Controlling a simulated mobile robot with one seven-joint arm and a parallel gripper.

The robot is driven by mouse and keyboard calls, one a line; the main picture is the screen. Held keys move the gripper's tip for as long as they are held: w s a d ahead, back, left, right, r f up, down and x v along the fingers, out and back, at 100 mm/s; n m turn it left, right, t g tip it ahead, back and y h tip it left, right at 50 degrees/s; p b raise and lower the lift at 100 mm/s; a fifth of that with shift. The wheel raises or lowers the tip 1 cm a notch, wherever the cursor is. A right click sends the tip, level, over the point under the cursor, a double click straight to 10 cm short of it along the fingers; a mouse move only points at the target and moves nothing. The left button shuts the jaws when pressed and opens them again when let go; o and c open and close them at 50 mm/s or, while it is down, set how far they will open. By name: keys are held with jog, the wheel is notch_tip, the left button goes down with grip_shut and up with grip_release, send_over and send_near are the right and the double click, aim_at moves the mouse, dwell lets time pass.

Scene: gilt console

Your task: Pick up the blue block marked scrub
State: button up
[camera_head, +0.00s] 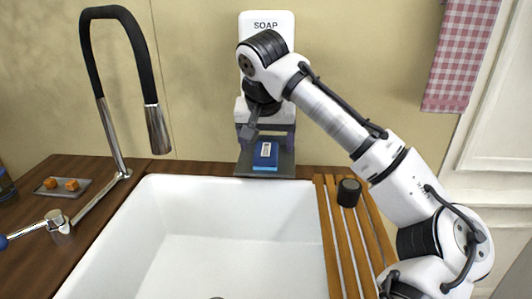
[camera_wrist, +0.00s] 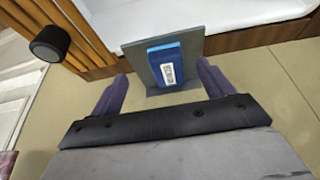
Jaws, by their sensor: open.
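The blue block (camera_head: 265,154) lies on a dark grey plate (camera_head: 243,166) behind the sink, below the white soap dispenser. It has a white label on its face; the lettering is too small to read. In the wrist view the blue block (camera_wrist: 165,64) sits on the grey plate (camera_wrist: 193,42), ahead of my gripper and roughly between the lines of its two fingers. My gripper (camera_wrist: 160,88) is open and empty, with a purple finger on each side.
A white sink (camera_head: 200,240) fills the front. A slatted wooden rack (camera_head: 335,235) with a black cylinder (camera_head: 349,192) stands at its right. The soap dispenser (camera_head: 266,20) is behind my arm. A tall black faucet (camera_head: 150,90) and a tray (camera_head: 48,190) with orange cubes are left.

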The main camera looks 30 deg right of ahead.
aim_at(265, 160)
jog(key=shift+w+p+x, duration=0.2)
jog(key=shift+p+x, duration=0.25)
jog(key=shift+x, duration=1.5)
jog(key=shift+w+p+x, duration=0.2)
jog(key=shift+p+x, duration=0.25)
jog(key=shift+x, duration=1.5)
jog(key=shift+r, duration=0.1)
jog(key=c, duration=1.1)
jog(key=shift+o, duration=0.2)
jog(key=shift+s+a+r+b, duration=0.1)
jog(key=shift+s+r+b, duration=0.05)
jog(key=shift+r+b, duration=0.4)
notch_tip(265, 160, up, 5)
jog(key=shift+r+b, duration=0.2)
jog(key=shift+b, duration=0.2)
jog(key=s+a+b, duration=0.4)
jog(key=s+a, duration=0.8)
jog(key=s, duration=0.3)
jog(key=shift+s+r, duration=0.25)
jog(key=shift+s, duration=0.1)
jog(key=shift+d, duration=0.1)
